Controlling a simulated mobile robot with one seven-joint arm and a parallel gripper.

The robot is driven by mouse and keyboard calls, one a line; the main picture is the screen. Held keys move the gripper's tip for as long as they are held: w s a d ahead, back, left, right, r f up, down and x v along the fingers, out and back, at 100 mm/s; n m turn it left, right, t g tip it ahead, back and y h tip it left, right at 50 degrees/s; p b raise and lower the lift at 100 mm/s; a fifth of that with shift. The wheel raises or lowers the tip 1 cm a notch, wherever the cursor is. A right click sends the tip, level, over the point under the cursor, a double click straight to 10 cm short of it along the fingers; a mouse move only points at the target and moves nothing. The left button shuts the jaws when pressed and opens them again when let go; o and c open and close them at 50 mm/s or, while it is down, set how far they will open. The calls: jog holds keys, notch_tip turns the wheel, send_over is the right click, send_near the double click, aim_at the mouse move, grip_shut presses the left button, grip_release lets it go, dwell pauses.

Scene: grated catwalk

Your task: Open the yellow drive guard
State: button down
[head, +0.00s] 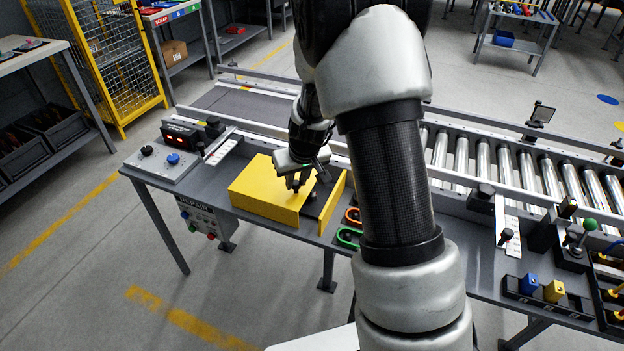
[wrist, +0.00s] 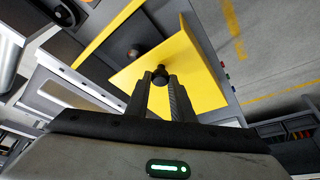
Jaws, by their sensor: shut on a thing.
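The yellow drive guard (head: 262,190) sits on the grey bench left of my arm, with a broad flat top and a folded front face. A separate upright yellow plate (head: 334,205) stands to its right, across a dark gap. My gripper (head: 296,184) is above the guard's right part. In the wrist view, my gripper's fingers (wrist: 165,84) are closed around a black knob (wrist: 160,74) on the yellow guard (wrist: 182,66). The knob's base is partly hidden by the fingers. A second, rounded dark knob (wrist: 133,54) shows in the gap beside the guard.
A control box (head: 168,160) with a red display and a blue button is left of the guard. Green and orange loop handles (head: 349,236) lie right of the plate. A roller conveyor (head: 520,175) runs behind the bench. The floor at front left is clear.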

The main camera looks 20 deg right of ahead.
jog(key=p, duration=0.3)
send_over(249, 175)
jog(key=s, duration=0.2)
jog(key=c, duration=1.6)
grip_release()
jog(key=shift+o, duration=0.2)
jog(key=shift+d, duration=0.1)
jog(key=p+v, duration=0.1)
jog(key=v, duration=1.6)
jog(key=shift+r, duration=0.25)
